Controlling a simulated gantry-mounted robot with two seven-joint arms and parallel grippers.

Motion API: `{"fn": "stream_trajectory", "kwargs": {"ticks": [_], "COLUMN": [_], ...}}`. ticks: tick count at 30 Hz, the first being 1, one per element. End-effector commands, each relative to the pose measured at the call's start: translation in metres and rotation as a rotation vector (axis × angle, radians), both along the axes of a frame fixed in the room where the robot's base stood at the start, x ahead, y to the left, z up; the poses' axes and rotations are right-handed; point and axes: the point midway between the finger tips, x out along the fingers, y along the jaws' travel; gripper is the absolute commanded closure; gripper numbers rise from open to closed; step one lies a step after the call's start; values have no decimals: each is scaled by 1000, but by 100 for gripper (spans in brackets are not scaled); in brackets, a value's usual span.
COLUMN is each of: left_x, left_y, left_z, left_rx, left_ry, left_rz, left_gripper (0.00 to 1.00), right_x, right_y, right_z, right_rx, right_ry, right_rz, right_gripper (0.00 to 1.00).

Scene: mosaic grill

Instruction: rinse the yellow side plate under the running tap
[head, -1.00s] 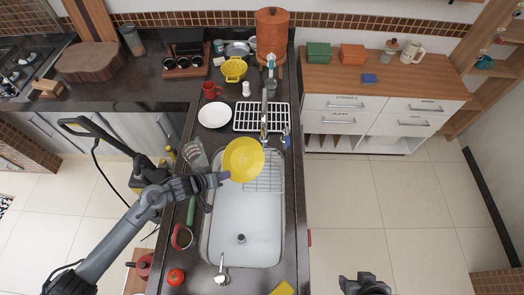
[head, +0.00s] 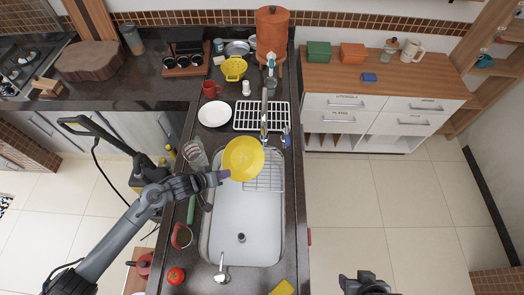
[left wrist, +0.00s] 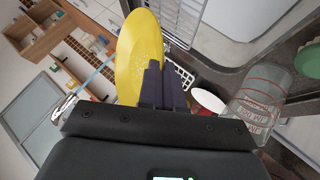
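The yellow side plate (head: 243,158) is held over the far end of the white sink (head: 240,220), partly above the wire rack in it. My left gripper (head: 222,178) is shut on the plate's near-left rim; the left wrist view shows the dark fingers (left wrist: 163,88) closed on the yellow plate (left wrist: 140,62). I cannot make out a water stream clearly. My right gripper (head: 364,285) is at the bottom edge, away from the counter; its fingers are unclear.
A tomato (head: 176,276) and a yellow sponge (head: 283,288) lie near the front.

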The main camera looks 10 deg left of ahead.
Motion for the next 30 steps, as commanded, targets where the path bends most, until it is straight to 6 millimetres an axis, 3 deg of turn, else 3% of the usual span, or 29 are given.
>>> {"fn": "stream_trajectory", "kwargs": {"ticks": [8,22,30], "left_x": [-1,-21,-29], "left_y": [2,27,38], "left_z": [5,32,40], "left_rx": [0,1,0], "left_ry": [-1,0,-1], "left_rz": [1,1,1], "left_gripper": [100,100,100], "right_x": [0,0,0], "right_y": [0,0,0], "right_z": [6,53,58], "right_rx": [0,0,0], "right_ry": [0,0,-1], "right_rz": [0,0,0], "right_gripper": [48,48,48]}}
